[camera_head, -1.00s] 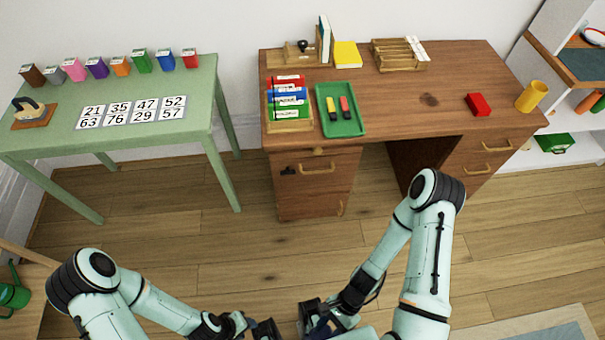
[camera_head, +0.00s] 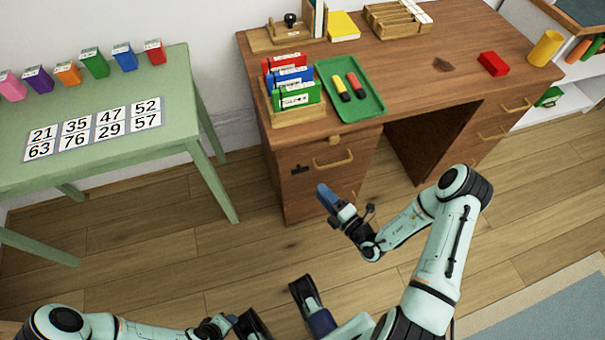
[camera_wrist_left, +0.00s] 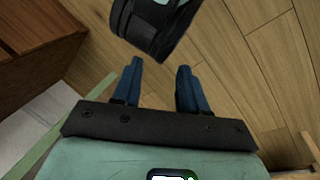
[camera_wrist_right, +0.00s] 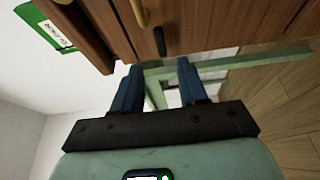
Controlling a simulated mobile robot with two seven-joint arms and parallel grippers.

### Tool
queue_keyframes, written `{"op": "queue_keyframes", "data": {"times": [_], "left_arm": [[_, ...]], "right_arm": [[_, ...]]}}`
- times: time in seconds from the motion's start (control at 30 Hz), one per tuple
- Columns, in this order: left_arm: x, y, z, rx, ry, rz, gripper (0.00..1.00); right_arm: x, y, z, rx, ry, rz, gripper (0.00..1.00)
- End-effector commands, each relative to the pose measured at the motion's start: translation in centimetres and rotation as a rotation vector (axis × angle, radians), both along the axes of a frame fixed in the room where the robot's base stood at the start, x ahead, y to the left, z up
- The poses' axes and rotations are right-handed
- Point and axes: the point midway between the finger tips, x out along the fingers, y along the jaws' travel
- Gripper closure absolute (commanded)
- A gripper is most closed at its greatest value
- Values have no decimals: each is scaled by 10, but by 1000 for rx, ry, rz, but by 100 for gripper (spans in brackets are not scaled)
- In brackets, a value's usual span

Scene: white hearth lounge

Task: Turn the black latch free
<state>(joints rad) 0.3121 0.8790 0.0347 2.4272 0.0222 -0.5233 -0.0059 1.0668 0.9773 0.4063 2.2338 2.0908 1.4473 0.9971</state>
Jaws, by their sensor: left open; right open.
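The black latch (camera_head: 299,170) is a small dark bar on the upper left of the desk's drawer front, left of the brass drawer handle (camera_head: 333,162). In the right wrist view the latch (camera_wrist_right: 160,41) shows ahead, between the lines of the two fingers, beside the brass handle (camera_wrist_right: 139,13). My right gripper (camera_head: 326,196) is in front of the desk, below and right of the latch, apart from it. Its blue fingers (camera_wrist_right: 160,85) are open and empty. My left gripper (camera_head: 232,319) is low at the bottom edge, open and empty in its wrist view (camera_wrist_left: 160,85).
The wooden desk (camera_head: 420,85) bears a file box (camera_head: 300,117), a green tray (camera_head: 374,111) and a red block (camera_head: 493,64). A green table (camera_head: 170,90) with number cards stands left. The floor (camera_head: 210,250) before the desk is clear.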

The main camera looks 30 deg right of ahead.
Motion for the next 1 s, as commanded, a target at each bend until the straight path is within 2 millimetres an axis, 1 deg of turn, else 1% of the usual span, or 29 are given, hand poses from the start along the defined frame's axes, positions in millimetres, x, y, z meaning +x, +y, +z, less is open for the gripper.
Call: {"op": "queue_keyframes", "data": {"times": [0.03,0.2,0.4,0.5,0.6,0.87,0.9,0.97,1.0], "left_arm": [[4,2,-5,5,-9,5,57],[15,8,-13,20,-39,18,57],[27,14,-21,36,-72,31,57],[31,16,-24,41,-82,34,57],[33,17,-24,43,-86,37,57],[33,17,-24,44,-87,37,57],[33,17,-24,44,-87,37,57],[33,17,-24,44,-87,37,57],[33,17,-24,44,-87,37,57]], "right_arm": [[12,3,-1,-2,-3,5,57],[49,9,-1,-2,-3,5,57],[80,14,-2,-2,-1,5,57],[89,15,-1,-2,0,4,57],[94,16,-1,-2,1,4,57],[96,16,0,0,2,4,57],[96,16,0,-1,2,4,61],[95,16,0,-1,2,4,80],[95,16,0,-1,2,4,93]]}}
